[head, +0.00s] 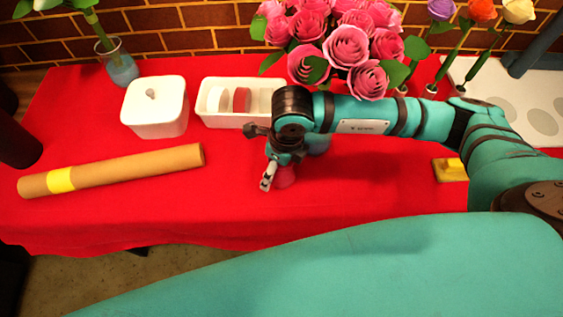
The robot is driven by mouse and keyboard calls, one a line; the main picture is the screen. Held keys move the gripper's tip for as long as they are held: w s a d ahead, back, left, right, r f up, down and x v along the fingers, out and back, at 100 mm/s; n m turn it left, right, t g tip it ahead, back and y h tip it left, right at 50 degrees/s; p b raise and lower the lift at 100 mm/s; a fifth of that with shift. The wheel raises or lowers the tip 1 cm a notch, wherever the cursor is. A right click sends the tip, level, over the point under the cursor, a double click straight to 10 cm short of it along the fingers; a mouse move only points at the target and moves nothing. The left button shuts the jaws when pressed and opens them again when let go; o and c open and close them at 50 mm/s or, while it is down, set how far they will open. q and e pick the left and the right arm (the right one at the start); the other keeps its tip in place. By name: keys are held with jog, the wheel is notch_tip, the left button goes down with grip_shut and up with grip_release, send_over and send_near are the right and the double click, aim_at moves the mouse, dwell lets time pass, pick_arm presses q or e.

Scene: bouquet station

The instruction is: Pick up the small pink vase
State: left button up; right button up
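The other finger is hidden, so I cannot tell whether the gripper is open or shut on the vase. My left gripper is not in view.
A bouquet of pink roses (345,45) stands behind my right arm. A white lidded box (155,107), a white divided tray (212,103) and a cardboard tube (125,168) are to the left. A yellow block (448,169) is at the right. The front-left cloth is clear.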

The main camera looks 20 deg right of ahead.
jog(key=shift+s, duration=0.2)
jog(key=shift+s+r, duration=0.15)
jog(key=shift+s, duration=0.05)
jog(key=c, duration=0.6)
jog(key=shift+c, duration=1.2)
jog(key=c, duration=0.7)
jog(key=shift+c, duration=1)
jog(key=shift+w, duration=0.1)
jog(key=shift+c, duration=0.3)
jog(key=shift+r, duration=0.6)
jog(key=shift+s+a+r+b, duration=0.1)
jog(key=shift+s+r+b, duration=0.15)
jog(key=shift+r, duration=0.3)
jog(key=shift+s+a+r+b, duration=0.1)
jog(key=shift+s+r+b, duration=0.1)
jog(key=shift+r, duration=0.35)
pick_arm(q)
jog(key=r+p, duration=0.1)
jog(key=p, duration=0.1)
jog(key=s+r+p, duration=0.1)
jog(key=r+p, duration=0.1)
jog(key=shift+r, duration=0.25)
pick_arm(e)
jog(key=s+a+r, duration=0.1)
jog(key=s, duration=1.4)
jog(key=shift+a+r, duration=0.35)
